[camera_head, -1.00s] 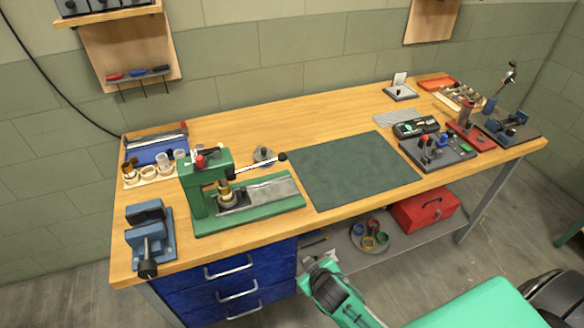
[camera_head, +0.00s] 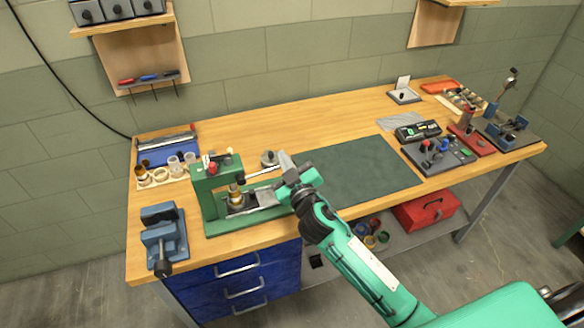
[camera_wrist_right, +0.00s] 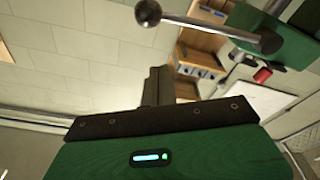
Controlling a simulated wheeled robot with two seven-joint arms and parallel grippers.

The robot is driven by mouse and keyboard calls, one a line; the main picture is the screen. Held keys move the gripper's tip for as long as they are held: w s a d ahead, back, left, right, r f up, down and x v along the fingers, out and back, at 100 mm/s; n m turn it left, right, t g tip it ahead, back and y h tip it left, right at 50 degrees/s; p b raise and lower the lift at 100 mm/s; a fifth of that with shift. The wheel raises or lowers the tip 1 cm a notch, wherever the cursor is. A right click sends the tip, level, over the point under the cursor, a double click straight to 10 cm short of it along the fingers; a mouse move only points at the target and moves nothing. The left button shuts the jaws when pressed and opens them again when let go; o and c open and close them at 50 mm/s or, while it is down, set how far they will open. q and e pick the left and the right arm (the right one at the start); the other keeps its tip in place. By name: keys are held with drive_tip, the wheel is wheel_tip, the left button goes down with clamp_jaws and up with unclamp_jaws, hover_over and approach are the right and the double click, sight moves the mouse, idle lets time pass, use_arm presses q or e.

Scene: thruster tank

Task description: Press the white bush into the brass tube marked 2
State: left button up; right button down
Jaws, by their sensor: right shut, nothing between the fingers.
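The green arbor press (camera_head: 207,201) stands at the left of the bench. A brass tube (camera_head: 236,198) stands under its ram; its marking is too small to read, and I cannot make out a white bush on it. The lever (camera_head: 262,172) points right from the press head, its end by my right gripper (camera_head: 287,160). My right gripper is shut and empty, above the right end of the press base. My left gripper is out of view.
A wooden rack (camera_head: 163,178) with brass and pale tubes stands left behind the press. A blue vise (camera_head: 163,238) is at the front left corner. A dark green mat (camera_head: 365,175) lies clear at centre. Fixtures (camera_head: 440,153) crowd the right end.

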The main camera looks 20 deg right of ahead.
drive_tip(key=f, duration=0.1)
drive_tip(key=w+d+f, duration=0.1)
drive_tip(key=f, duration=0.1)
drive_tip(key=shift+w+d+f, duration=0.1)
drive_tip(key=shift+w+d, duration=0.2)
drive_tip(key=shift+w, duration=0.05)
drive_tip(key=shift+s+d+f+m+b, duration=0.15)
drive_tip(key=shift+f+m+b, duration=0.15)
drive_tip(key=shift+f+b, duration=0.5)
drive_tip(key=shift+r, duration=0.1)
